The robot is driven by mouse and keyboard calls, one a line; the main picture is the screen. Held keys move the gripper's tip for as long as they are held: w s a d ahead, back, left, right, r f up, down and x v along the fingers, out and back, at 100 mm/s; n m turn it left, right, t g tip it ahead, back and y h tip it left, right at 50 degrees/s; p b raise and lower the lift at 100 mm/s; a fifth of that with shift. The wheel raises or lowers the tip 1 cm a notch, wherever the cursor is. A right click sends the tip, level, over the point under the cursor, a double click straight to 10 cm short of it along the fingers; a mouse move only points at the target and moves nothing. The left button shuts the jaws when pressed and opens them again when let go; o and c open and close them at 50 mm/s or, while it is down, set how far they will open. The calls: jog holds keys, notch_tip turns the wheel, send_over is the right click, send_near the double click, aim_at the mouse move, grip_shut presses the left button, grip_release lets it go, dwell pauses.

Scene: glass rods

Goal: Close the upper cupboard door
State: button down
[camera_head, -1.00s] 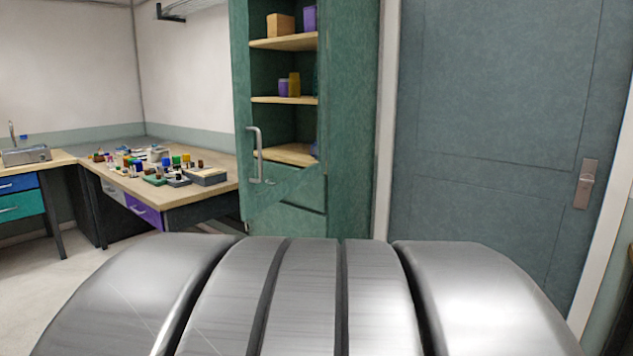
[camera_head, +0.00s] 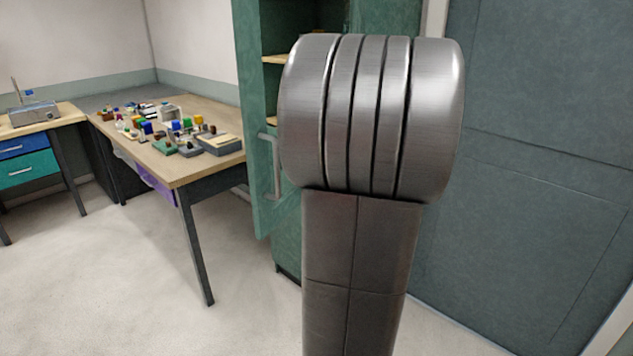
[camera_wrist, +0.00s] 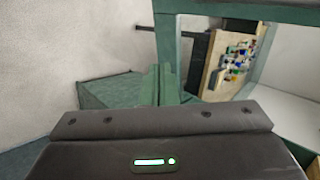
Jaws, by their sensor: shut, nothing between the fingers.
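The tall green cupboard stands behind my arm in the head view, mostly hidden by it; a strip of its side (camera_head: 385,17) shows. Its upper door (camera_head: 252,100) stands open on the left, with a grey upright handle (camera_head: 275,165). In the wrist view, a green frame (camera_wrist: 235,14), apparently this door, crosses the upper right, and the table shows through it. My gripper (camera_wrist: 163,85) is shut and empty in the wrist view, left of and below that frame. Whether it touches the door cannot be told. The head view hides the gripper behind my arm.
A wooden table (camera_head: 190,160) with several small coloured items stands left of the cupboard. A bench with blue and teal drawers (camera_head: 28,168) is at far left. A closed grey-blue room door (camera_head: 540,150) is on the right. Pale floor in front is clear.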

aim_at(282, 204)
jog(key=shift+w+a+r+p+x, duration=0.1)
jog(key=shift+a+r+p+x, duration=0.25)
jog(key=shift+x, duration=1.6)
jog(key=shift+w+a+r+p+x, duration=0.2)
jog(key=shift+r+p+x, duration=0.1)
jog(key=shift+x, duration=1.65)
jog(key=shift+w+a+r+p+x, duration=0.1)
jog(key=shift+a+r+p+x, duration=0.25)
jog(key=shift+x, duration=1.6)
